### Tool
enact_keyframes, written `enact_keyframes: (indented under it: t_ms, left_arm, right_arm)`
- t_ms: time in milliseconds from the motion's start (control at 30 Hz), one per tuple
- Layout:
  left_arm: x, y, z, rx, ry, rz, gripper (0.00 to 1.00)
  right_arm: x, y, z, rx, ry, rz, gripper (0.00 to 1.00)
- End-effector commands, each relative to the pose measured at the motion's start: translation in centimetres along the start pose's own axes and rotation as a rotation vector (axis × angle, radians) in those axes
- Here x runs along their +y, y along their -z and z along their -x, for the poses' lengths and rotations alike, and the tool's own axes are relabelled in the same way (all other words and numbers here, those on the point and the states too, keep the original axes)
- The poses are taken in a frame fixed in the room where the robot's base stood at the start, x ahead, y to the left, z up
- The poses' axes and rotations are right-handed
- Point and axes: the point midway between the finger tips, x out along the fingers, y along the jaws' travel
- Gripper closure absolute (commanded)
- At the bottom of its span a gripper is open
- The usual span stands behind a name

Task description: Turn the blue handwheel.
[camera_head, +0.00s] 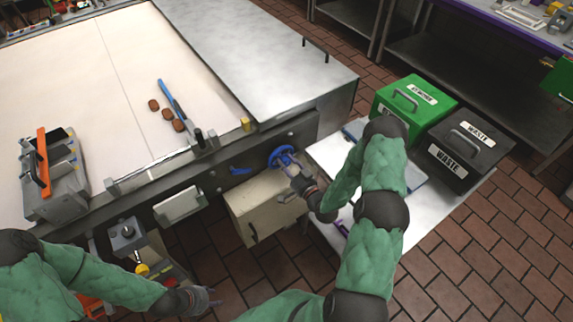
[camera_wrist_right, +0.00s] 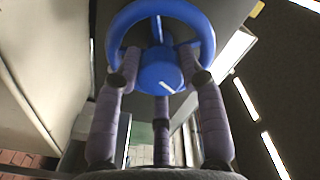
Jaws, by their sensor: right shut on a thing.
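The blue handwheel (camera_head: 278,152) is on the dark front side of the long machine, near its right end. My right gripper (camera_head: 289,166) is at the wheel, reaching in from the right and shut on it. In the right wrist view, the wheel's ring (camera_wrist_right: 118,30) and round hub fill the upper middle. The purple fingers of my right gripper (camera_wrist_right: 160,72) stand around the hub, with tips at the ring and hub. Part of the wheel is hidden by the fingers in the head view. My left gripper (camera_head: 212,299) is low at the bottom, away from the wheel, its opening unclear.
A beige box (camera_head: 262,208) stands right below the wheel. A metal table (camera_head: 330,150) with a green bin (camera_head: 412,103) and a black waste bin (camera_head: 465,145) is to the right. Brick floor is open at lower right.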

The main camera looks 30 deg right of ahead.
Motion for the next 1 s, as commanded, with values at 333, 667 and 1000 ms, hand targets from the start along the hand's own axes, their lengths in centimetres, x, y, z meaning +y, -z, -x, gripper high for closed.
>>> enact_keyframes:
  t_ms: [333,667,1000]
  left_arm:
    - [-0.02,0.0,-0.04,0.0,0.0,0.0,0.6]
    - [0.0,0.0,0.0,0.0,0.0,0.0,0.6]
    - [0.07,-0.01,0.19,0.0,0.0,0.0,0.6]
  right_arm:
    - [-0.07,-0.45,0.12,-0.01,-0.002,-0.138,0.92]
    - [-0.16,-0.56,0.16,-0.013,-0.005,-0.433,0.92]
    - [-0.27,-0.59,0.19,-0.014,-0.006,-0.757,0.92]
